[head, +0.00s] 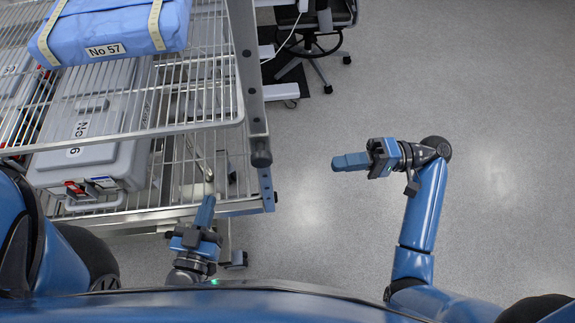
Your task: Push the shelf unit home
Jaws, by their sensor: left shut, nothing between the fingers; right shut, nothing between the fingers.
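The shelf unit is a metal wire rack (200,112) on the left, with an upper and a lower wire shelf and a grey upright post (250,80) at its right side. A blue wrapped bundle (115,28) labelled No 57 lies on the upper shelf. A grey case (90,130) sits on the lower shelf. My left gripper (205,210) is shut and empty at the near edge of the lower shelf; I cannot tell whether it touches. My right gripper (350,161) is shut and empty over open floor, to the right of the rack and apart from it.
An office chair (312,35) and a white wheeled base (282,92) stand behind the rack at the top. A cable hangs near them. The grey floor (460,80) is clear on the right.

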